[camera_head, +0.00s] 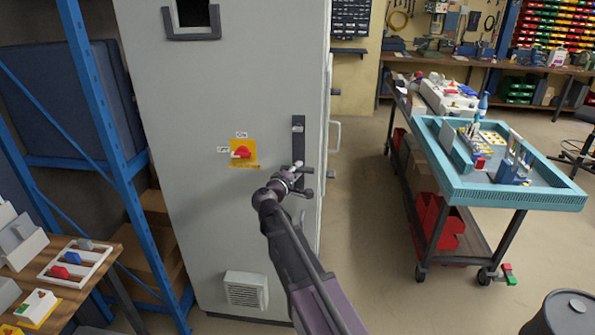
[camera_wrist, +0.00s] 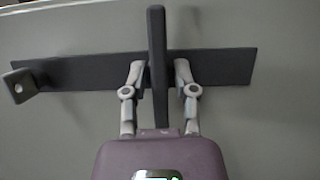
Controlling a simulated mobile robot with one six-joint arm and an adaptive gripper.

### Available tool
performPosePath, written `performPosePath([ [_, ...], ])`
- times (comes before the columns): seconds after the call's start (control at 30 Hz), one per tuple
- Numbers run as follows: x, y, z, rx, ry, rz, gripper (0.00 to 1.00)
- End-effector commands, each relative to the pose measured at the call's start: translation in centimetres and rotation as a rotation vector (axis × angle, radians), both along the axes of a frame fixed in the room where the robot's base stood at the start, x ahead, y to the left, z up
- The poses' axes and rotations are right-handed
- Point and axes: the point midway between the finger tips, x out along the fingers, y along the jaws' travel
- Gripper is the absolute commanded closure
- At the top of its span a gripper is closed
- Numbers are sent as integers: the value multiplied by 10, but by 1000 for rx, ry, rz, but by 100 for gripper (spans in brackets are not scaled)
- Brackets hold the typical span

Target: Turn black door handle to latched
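The black door handle has a long black backplate (camera_head: 298,140) on the right side of the grey cabinet door (camera_head: 205,200). In the wrist view the backplate (camera_wrist: 225,66) runs across the picture, and the black handle lever (camera_wrist: 157,40) stands crosswise to it. My gripper (camera_head: 296,172) is at the lower part of the plate in the head view and hides much of it. In the wrist view its two fingers (camera_wrist: 159,78) straddle the lever, one on each side. A gap shows on the right of the lever; contact on the left cannot be told.
A red rotary switch (camera_head: 241,152) on a yellow plate is left of the handle. A blue shelf rack (camera_head: 105,100) stands left of the cabinet. A blue-topped cart (camera_head: 470,195) stands to the right, with free floor (camera_head: 365,240) between it and the cabinet.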

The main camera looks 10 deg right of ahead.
Motion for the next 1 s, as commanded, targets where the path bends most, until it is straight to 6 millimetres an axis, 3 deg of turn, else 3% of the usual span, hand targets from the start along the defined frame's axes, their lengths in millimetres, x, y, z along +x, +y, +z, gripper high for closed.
performPosePath([
  [0.03, 0, 0, 0, 0, 0, 0, 92],
  [0.07, 0, 0, 0, 0, 0, 0, 100],
  [0.57, 0, 1, 1, 36, -11, 1, 100],
  [1.0, 0, 1, 3, 290, -94, 3, 100],
])
